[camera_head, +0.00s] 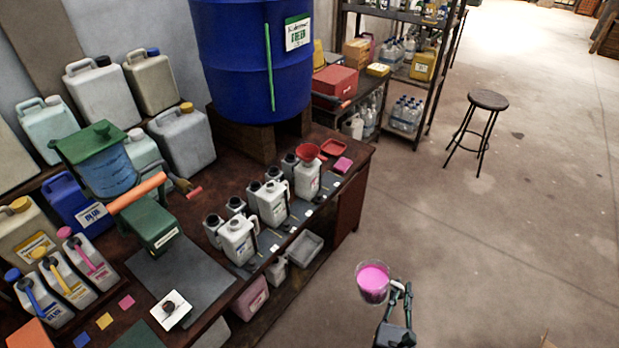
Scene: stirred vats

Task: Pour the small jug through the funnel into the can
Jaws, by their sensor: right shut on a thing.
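The small jug (373,284) is a clear vessel with pink liquid in it, at the lower middle of the head view. My right gripper (400,291) is shut on it at its right side and holds it over the floor, in front of the bench. The jug looks roughly upright. A red funnel (307,151) sits on top of a white can (306,182) near the right end of the bench, up and left of the jug. The funnel's spout is hidden. My left gripper is not in view.
Several similar white cans, such as one at the front (238,243), stand left of the funnel. A red dish (334,148) and a pink pad (342,165) lie right of it. A blue drum (252,60) stands behind. A stool (488,100) stands on the otherwise open floor.

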